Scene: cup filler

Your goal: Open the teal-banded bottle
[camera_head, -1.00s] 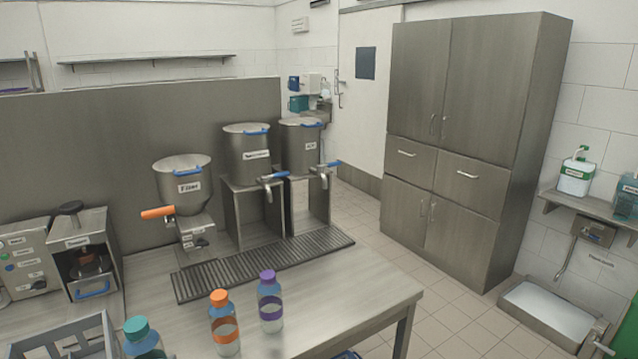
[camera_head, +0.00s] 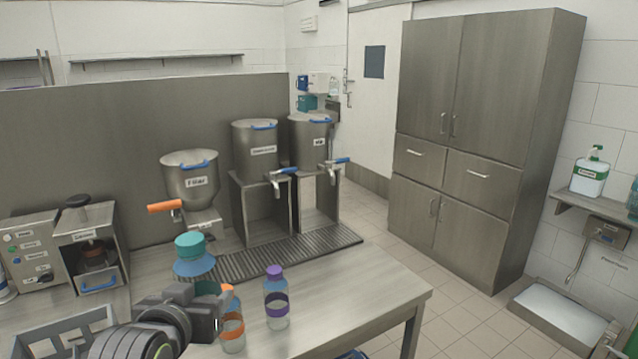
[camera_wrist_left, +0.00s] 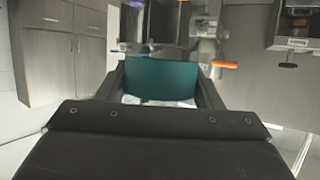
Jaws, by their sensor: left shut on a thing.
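The teal-banded bottle (camera_head: 193,264) has a teal cap, which is on it, and a blue upper body. My left gripper (camera_head: 207,297) is shut on it around the band and holds it upright, seemingly above the table. In the left wrist view the teal band (camera_wrist_left: 163,80) fills the gap between the two fingers. My left arm hides the bottle's lower part in the head view. My right gripper is not in view.
An orange-banded bottle (camera_head: 232,325) and a purple-banded bottle (camera_head: 276,300) stand close by on the table (camera_head: 345,300). A grey crate (camera_head: 60,335) is at the front left. A filler (camera_head: 190,178) and a drain grate (camera_head: 290,254) are behind. The right of the table is clear.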

